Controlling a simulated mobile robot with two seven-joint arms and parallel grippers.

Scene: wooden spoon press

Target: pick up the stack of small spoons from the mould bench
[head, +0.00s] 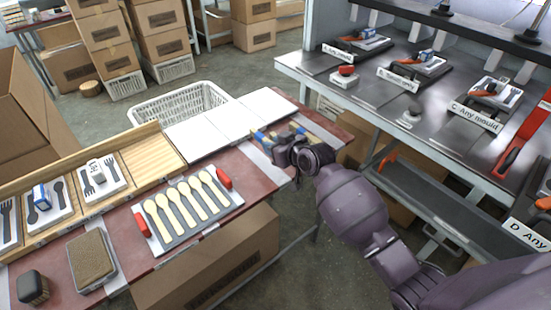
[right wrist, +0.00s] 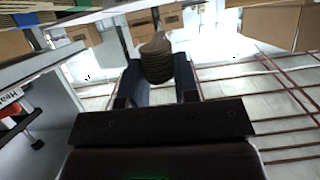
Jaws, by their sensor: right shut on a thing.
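My right gripper (head: 270,138) shows in the head view over the right end of the red table. In the right wrist view its two dark fingers (right wrist: 160,84) are shut on a stack of small brown wooden spoons (right wrist: 157,62). The spoon bowls lie one over another between the fingers. In the head view I cannot make out the held stack. The mould bench (head: 440,148) stands at the right with labelled moulds; the gripper is apart from it, to its left. My left gripper is not in view.
The red table (head: 265,180) carries a tray of several pale spoons (head: 188,212) with red handles, white boards (head: 215,125), a wooden rack (head: 150,160) and a brown pad (head: 90,262). A white basket (head: 180,103) stands behind. Cardboard boxes (head: 100,40) fill the back.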

